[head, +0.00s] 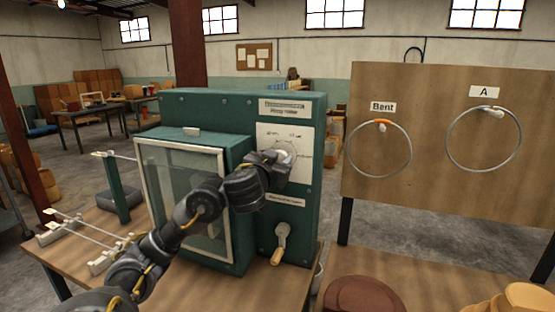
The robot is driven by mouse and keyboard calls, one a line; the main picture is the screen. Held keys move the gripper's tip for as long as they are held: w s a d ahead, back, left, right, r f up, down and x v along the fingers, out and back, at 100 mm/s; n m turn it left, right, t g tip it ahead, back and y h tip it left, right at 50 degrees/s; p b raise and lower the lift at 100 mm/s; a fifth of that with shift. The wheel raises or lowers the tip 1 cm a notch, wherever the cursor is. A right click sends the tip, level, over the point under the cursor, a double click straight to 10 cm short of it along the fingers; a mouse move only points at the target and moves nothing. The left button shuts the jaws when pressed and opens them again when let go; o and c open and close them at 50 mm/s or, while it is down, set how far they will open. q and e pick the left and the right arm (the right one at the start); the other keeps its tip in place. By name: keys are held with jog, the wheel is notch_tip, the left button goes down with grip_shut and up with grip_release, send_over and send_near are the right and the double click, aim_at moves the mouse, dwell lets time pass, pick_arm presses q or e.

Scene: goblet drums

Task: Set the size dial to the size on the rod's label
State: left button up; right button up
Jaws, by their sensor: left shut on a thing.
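A green machine (228,108) stands on the wooden table, with a pale dial plate (302,138) on the upper right of its front. The size dial (287,149) sits on this plate, mostly hidden behind my left gripper (281,164). The left gripper is shut on the dial. The dial's pointer and the marks around it are too small or covered to read. A thin rod (125,157) with a pale end reaches from a green post toward the machine's left side. No size on a rod label can be read. My right gripper is not in view.
A crank with a wooden handle (281,243) hangs below the dial. A glass-fronted door (158,172) covers the machine's left part. More rods lie on low stands (104,262) at the left. A board (420,90) with rings marked "Bent" and "A" stands at right.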

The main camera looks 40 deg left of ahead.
pick_arm(q)
jog(key=m+b, duration=0.1)
jog(key=m, duration=1)
jog(key=m+b, duration=0.1)
jog(key=m, duration=0.9)
jog(key=m+b, duration=0.1)
jog(key=m, duration=1)
jog(key=shift+a+f+m, duration=0.1)
jog(key=shift+f+m, duration=0.15)
jog(key=shift+m, duration=0.05)
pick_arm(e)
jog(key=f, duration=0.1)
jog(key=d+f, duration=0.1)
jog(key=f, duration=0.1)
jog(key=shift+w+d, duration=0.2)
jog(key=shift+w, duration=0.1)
pick_arm(q)
jog(key=shift+m, duration=0.4)
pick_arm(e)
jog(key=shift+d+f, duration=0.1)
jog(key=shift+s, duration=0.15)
pick_arm(q)
jog(key=o, duration=1)
jog(key=shift+f, duration=0.1)
jog(key=shift+c, duration=0.2)
